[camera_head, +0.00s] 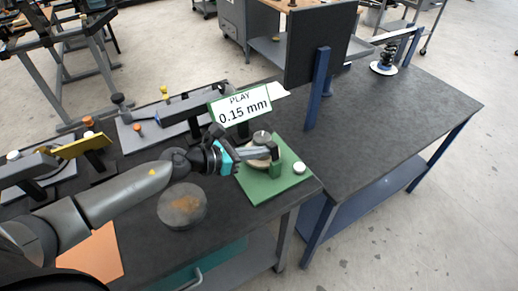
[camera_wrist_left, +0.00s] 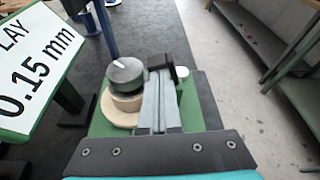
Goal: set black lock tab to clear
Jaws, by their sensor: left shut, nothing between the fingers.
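A green base plate (camera_head: 262,190) sits near the front right corner of the dark bench. On it stands a dark round knob (camera_wrist_left: 124,72) with a white mark, over a beige disc (camera_wrist_left: 118,116). A small black piece, which looks like the lock tab (camera_wrist_left: 181,72), stands at the fingertips in the left wrist view. My left gripper (camera_head: 274,153) is shut and empty, reaching over the plate beside the knob. It also shows in the left wrist view (camera_wrist_left: 160,78). I cannot tell whether the fingers touch the tab. My right gripper is not in view.
A white button (camera_head: 299,167) sits on the plate's right side. A sign (camera_head: 240,104) reading "PLAY 0.15 mm" stands behind the gripper. A grey round block (camera_head: 182,205) is in front of my arm. A dark upright panel (camera_head: 318,45) and a spring (camera_head: 384,60) stand on the blue-legged table.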

